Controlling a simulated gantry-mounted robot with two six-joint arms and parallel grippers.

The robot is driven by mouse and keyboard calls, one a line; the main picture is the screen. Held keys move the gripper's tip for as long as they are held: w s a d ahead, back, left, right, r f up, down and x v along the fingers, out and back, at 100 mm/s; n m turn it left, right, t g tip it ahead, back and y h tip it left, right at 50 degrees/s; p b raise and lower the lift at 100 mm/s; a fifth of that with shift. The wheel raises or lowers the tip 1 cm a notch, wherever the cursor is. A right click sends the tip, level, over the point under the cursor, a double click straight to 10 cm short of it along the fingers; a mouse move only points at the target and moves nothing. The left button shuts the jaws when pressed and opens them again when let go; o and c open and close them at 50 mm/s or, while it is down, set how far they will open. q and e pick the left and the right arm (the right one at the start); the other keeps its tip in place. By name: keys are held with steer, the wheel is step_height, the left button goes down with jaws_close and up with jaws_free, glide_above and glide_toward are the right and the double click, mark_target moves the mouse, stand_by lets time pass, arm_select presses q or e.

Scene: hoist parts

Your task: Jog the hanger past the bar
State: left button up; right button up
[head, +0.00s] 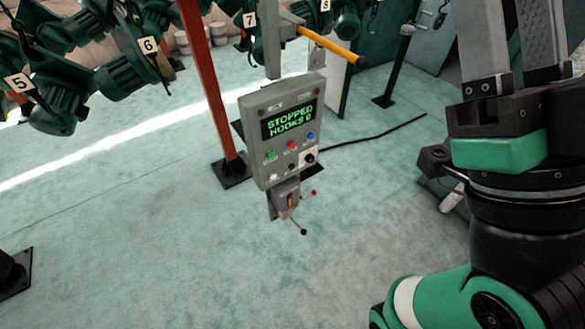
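Dark green assemblies hang along the top left with number tags 5 (19,84), 6 (148,45), 7 (249,20) and 8 (325,5); I cannot tell which is the hanger. A yellow-orange bar (328,46) sticks out to the right from a grey upright. A grey control box (284,160) below it reads "STOPPED HOOKS 0" on its display (287,122). It has several coloured buttons and a small lever unit underneath. My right gripper (512,40) appears at the upper right, close to the camera, its tips cut off by the frame. My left gripper is out of view.
A red-brown post (207,80) stands on a dark foot behind the control box. A dark green post (397,70) stands farther back. A black cable (375,132) lies on the pale green floor (150,250), which is mostly clear.

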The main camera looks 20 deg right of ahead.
jaws_close()
stand_by(1.7)
